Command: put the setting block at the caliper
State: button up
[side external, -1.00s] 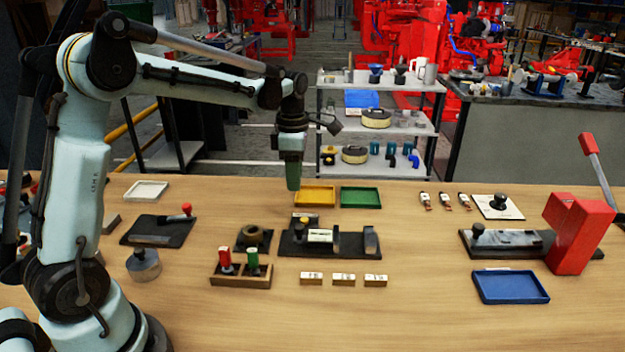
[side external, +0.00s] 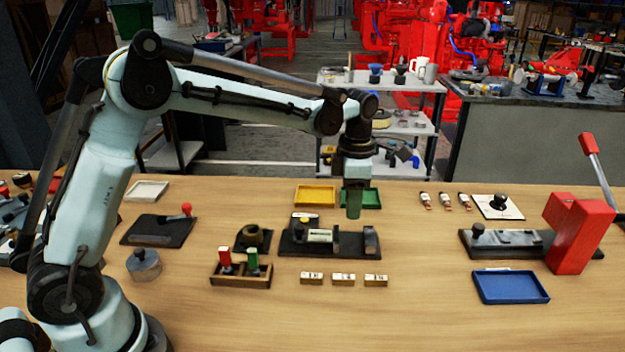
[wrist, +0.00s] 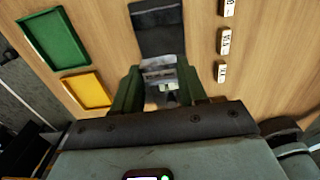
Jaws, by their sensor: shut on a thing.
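My gripper (side external: 353,214) points straight down above the dark fixture (side external: 345,250) in the middle of the bench. The fixture has upright dark end pieces and a pale labelled part (side external: 320,236); it looks like the caliper, but I cannot be sure. In the wrist view, my green fingers (wrist: 160,88) stand apart on either side of a small grey piece (wrist: 160,72). I take this to be the held setting block; its outline is unclear. It is hidden in the side view. The fixture's dark base (wrist: 160,42) lies just beyond it.
Three small labelled blocks (side external: 343,280) lie in front of the fixture. A yellow tray (side external: 315,195) and green tray (side external: 372,198) lie behind it. A wooden holder (side external: 240,276) with red and green handles stands front left. A red lever device (side external: 570,235) and blue tray (side external: 510,287) are right.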

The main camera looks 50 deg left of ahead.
aim_at(351, 242)
jog(key=shift+d, duration=0.25)
jog(key=shift+f, duration=0.1)
jog(key=shift+f, duration=3.6)
jog(key=shift+f, duration=0.3)
jog(key=o, duration=1.2)
jog(key=shift+r, duration=3.5)
